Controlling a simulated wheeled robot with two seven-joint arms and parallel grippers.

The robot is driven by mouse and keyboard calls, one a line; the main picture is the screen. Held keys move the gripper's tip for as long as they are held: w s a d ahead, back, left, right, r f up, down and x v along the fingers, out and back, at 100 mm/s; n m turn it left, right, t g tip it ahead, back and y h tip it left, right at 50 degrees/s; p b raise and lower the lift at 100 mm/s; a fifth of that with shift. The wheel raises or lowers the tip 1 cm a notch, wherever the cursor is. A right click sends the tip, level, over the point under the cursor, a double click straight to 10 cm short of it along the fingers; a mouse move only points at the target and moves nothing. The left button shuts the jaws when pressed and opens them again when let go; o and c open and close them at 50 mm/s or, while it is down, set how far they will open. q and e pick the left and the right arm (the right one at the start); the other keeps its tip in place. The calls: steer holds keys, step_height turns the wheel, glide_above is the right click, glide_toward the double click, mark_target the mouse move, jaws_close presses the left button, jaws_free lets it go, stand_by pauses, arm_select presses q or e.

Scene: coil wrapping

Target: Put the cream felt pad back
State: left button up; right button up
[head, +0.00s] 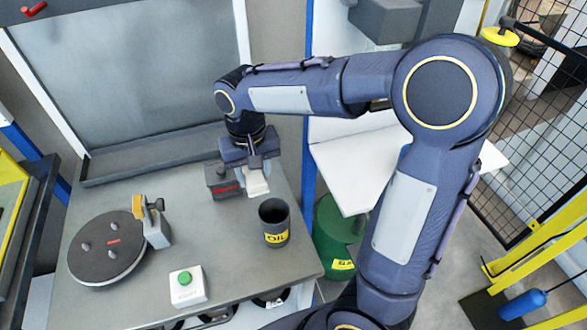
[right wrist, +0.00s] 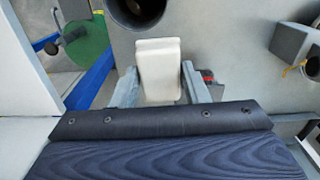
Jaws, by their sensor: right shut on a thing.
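The cream felt pad (head: 257,186) is a pale block with rounded edges. My right gripper (head: 254,181) is shut on it and holds it over the back right part of the bench, behind the oil can (head: 275,225). In the right wrist view the pad (right wrist: 160,68) sits between the two grey fingers and sticks out past their tips. The oil can's dark opening (right wrist: 138,8) shows beyond it. A dark grey block with a red label (head: 222,183) stands close to the left of the gripper. My left gripper is not in view.
On the grey bench (head: 135,300) are a dark turntable with pegs (head: 107,248), a grey unit with an orange top (head: 152,225) beside it, and a white box with a green button (head: 187,284). A green bin (head: 335,238) stands right of the bench. The bench middle is clear.

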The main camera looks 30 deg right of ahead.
steer(key=w+d+f+p, duration=0.1)
steer(key=w+d+f, duration=0.1)
steer(key=w+f, duration=0.1)
steer(key=w+d+f+p, duration=0.1)
steer(key=w+d+f, duration=0.1)
steer(key=w, duration=0.2)
steer(key=w+d+f+p, duration=0.1)
steer(key=w+d+f, duration=0.2)
steer(key=w, duration=0.1)
steer(key=shift+f, duration=0.3)
steer(key=shift+w+d+f+p, duration=0.1)
steer(key=shift+w+f+p, duration=0.2)
steer(key=shift+f, duration=0.05)
step_height(320, 180, down, 3)
steer(key=shift+w+f, duration=0.1)
steer(key=shift+f, duration=0.25)
steer(key=o, duration=0.9)
